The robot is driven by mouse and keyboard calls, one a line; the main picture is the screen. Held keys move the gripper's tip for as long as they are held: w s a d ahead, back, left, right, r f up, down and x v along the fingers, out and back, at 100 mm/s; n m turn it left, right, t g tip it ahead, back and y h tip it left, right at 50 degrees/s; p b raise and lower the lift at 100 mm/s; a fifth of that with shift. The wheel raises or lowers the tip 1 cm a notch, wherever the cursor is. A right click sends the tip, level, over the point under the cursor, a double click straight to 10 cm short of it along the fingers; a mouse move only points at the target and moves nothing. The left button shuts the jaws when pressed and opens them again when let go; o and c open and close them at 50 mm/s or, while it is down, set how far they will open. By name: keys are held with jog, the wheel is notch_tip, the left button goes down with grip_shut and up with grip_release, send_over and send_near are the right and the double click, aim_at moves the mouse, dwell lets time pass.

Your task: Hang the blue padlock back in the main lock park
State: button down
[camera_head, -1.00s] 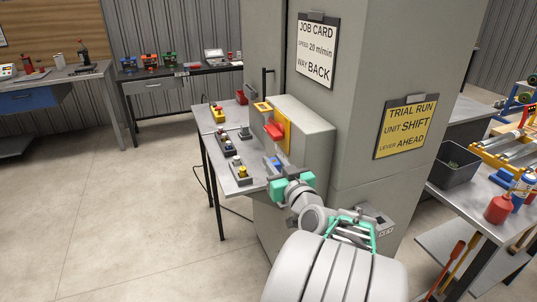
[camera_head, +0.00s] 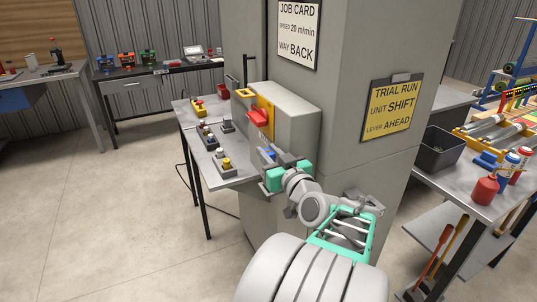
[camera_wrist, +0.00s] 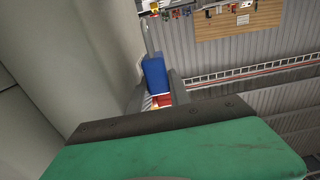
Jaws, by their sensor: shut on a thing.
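The blue padlock (camera_wrist: 155,75) is between the two fingers of my gripper (camera_wrist: 158,95) in the wrist view, with a grey bar, perhaps its shackle, reaching up from it. A red and white patch shows just below the blue body. In the head view my gripper (camera_head: 268,156) is shut on the padlock, of which a small blue part (camera_head: 267,153) shows. It is beside the grey switch box (camera_head: 292,112), below its yellow plate (camera_head: 265,103) and red handle (camera_head: 258,117). I cannot tell which part is the main lock park.
A narrow grey table (camera_head: 232,177) with several button boxes stands left of the switch box. A tall grey cabinet (camera_head: 345,70) rises behind my arm. A bench (camera_head: 470,190) with bottles and a dark bin (camera_head: 437,150) stands at the right. The floor at left is clear.

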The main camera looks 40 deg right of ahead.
jog(key=shift+f+b, duration=1.25)
jog(key=shift+f, duration=0.2)
jog(key=shift+b, duration=1.25)
jog(key=shift+f+b, duration=2.5)
jog(key=shift+b, duration=0.3)
jog(key=c, duration=1.1)
grip_release()
jog(key=shift+a, duration=0.1)
